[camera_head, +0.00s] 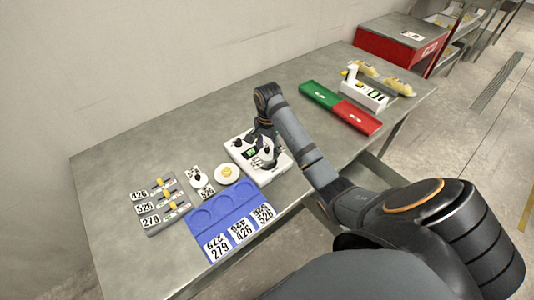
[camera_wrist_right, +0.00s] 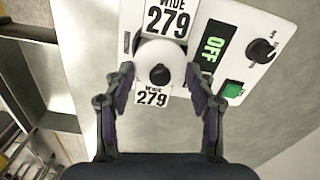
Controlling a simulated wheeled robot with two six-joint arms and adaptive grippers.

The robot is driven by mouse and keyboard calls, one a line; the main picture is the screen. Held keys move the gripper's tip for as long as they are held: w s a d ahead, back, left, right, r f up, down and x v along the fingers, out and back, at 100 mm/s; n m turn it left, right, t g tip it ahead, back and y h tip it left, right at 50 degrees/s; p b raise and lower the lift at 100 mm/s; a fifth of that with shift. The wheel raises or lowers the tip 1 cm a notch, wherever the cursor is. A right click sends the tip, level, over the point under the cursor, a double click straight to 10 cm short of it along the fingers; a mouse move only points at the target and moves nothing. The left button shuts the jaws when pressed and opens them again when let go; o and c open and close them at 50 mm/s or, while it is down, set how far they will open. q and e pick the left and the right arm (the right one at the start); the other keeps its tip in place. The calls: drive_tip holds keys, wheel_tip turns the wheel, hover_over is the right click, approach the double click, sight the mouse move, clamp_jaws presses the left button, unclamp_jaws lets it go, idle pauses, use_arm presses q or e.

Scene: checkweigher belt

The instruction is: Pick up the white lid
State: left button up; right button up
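A white round lid with a black knob (camera_wrist_right: 159,75) lies between white cards reading "WIDE 279", beside the control panel of a white machine (camera_head: 277,171). My right gripper (camera_head: 265,158) is over that machine and hides much of the lid in the head view. In the wrist view my right gripper (camera_wrist_right: 160,72) has its fingers apart, one on each side of the lid, with the knob untouched between them. Whether the fingertips touch the lid's rim is hard to tell. Another white piece with a black knob (camera_head: 197,176) lies on the table to the left. My left gripper is out of view.
A white dish with yellow contents (camera_head: 227,173) stands left of the machine. A blue tray (camera_head: 204,219) with numbered cards and a grey rack (camera_head: 165,221) are nearer the left. A green and red tray (camera_head: 322,94) and a white device (camera_head: 366,93) stand right. The table's far left is clear.

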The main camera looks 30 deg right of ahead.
drive_tip(key=shift+c, duration=0.9)
drive_tip(key=shift+r, duration=0.1)
